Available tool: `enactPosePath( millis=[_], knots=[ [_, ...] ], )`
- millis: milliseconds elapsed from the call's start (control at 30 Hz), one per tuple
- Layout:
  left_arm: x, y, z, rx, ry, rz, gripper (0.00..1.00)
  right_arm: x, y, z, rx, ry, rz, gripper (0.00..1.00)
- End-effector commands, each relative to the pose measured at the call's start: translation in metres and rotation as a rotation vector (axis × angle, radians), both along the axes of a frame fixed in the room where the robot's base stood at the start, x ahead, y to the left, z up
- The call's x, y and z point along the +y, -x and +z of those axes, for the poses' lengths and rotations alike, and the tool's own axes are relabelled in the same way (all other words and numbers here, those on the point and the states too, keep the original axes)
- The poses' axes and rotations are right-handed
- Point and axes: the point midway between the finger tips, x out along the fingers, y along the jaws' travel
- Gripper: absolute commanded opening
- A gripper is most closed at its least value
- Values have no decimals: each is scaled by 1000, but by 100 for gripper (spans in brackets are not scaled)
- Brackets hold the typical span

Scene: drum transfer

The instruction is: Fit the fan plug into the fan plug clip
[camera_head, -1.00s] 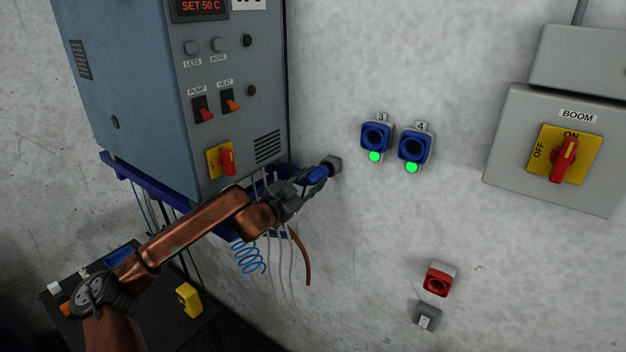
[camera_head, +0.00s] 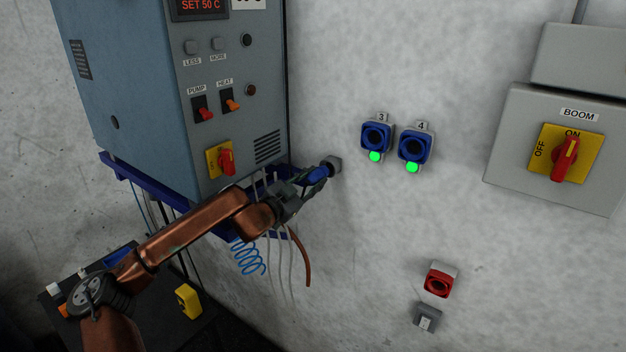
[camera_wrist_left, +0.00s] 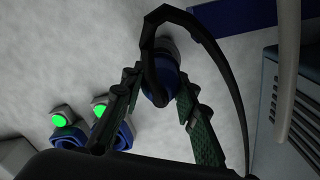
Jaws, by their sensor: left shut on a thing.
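The fan plug (camera_head: 316,175) is blue and sits between the fingers of my left gripper (camera_head: 308,180), close to the wall. In the left wrist view the blue plug (camera_wrist_left: 166,88) shows between the green-padded fingers, with a black cable looping in front of it. My left gripper is shut on it. The fan plug clip (camera_head: 334,164) appears to be the grey round piece on the wall, right at the plug's far end. The cable and plug hide most of the join, so I cannot tell whether the plug is seated. My right gripper is not in view.
A blue-grey heater cabinet (camera_head: 140,90) stands on a blue bracket just left of the gripper. Hoses and a coiled blue line (camera_head: 247,256) hang below. Blue sockets 3 (camera_head: 376,136) and 4 (camera_head: 414,146) are to the right, with green lights. The wall between is clear.

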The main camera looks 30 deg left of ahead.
Motion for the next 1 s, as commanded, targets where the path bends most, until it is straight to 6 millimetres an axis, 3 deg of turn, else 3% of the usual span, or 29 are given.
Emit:
enactPosePath(
  millis=[1000],
  knots=[
    [0, -7, 2, -2, 1, 0, 0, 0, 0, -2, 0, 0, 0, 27]
  ],
)
